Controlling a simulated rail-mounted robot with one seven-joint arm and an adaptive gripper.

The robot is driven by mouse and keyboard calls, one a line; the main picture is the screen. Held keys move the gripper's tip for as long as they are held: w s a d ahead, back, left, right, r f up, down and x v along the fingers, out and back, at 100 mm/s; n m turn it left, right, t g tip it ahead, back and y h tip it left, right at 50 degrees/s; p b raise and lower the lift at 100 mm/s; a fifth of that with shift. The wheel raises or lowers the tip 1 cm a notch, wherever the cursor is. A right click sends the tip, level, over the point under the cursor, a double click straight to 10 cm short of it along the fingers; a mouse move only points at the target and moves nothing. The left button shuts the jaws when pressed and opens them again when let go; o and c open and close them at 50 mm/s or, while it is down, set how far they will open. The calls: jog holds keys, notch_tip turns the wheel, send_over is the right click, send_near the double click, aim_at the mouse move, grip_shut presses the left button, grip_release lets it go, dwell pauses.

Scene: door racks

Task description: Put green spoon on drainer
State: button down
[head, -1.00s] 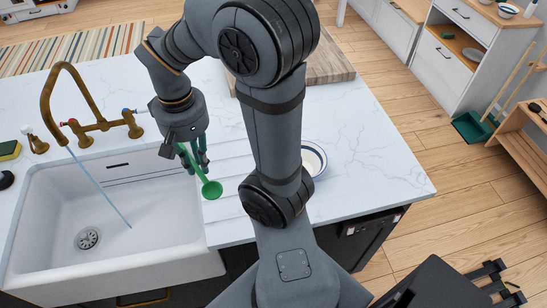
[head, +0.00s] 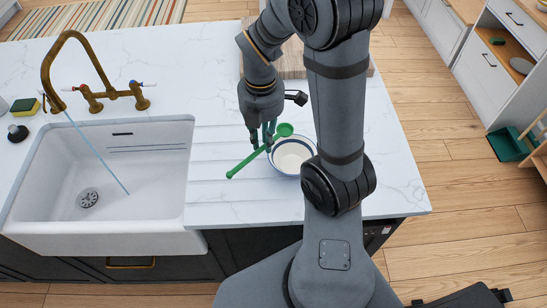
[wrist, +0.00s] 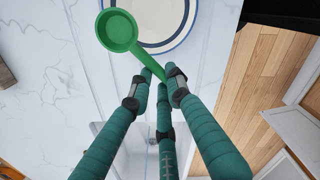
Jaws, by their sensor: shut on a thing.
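The green spoon (head: 250,161) is held by my gripper (head: 264,146) over the right part of the counter by the sink. Its round bowl end points up and right, and its handle runs down and left. In the wrist view the spoon's bowl end (wrist: 117,30) is at the upper left, and my gripper (wrist: 160,85) is shut on the handle. The drainer (head: 213,170) is the grooved counter surface just right of the sink. The spoon's handle hangs over its right side. I cannot tell whether the handle touches it.
A white bowl with a blue rim (head: 293,156) stands close beside the spoon; it also shows in the wrist view (wrist: 158,14). The white sink (head: 105,185) with a brass tap (head: 90,95) lies to the left. A wooden board (head: 290,62) lies behind my arm.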

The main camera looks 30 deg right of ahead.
jog(key=w+n, duration=0.2)
jog(key=n, duration=0.4)
jog(key=n+p, duration=0.3)
jog(key=n, duration=0.1)
send_over(226, 155)
jog(key=f, duration=0.6)
jog(key=shift+s+f, duration=0.2)
jog(key=shift+f, duration=0.2)
jog(key=shift+w+f+p, duration=0.1)
jog(key=shift+f+p, duration=0.55)
jog(key=shift+f, duration=1.5)
jog(key=shift+f, duration=0.1)
jog(key=c, duration=1.6)
grip_release()
jog(key=shift+c, duration=0.2)
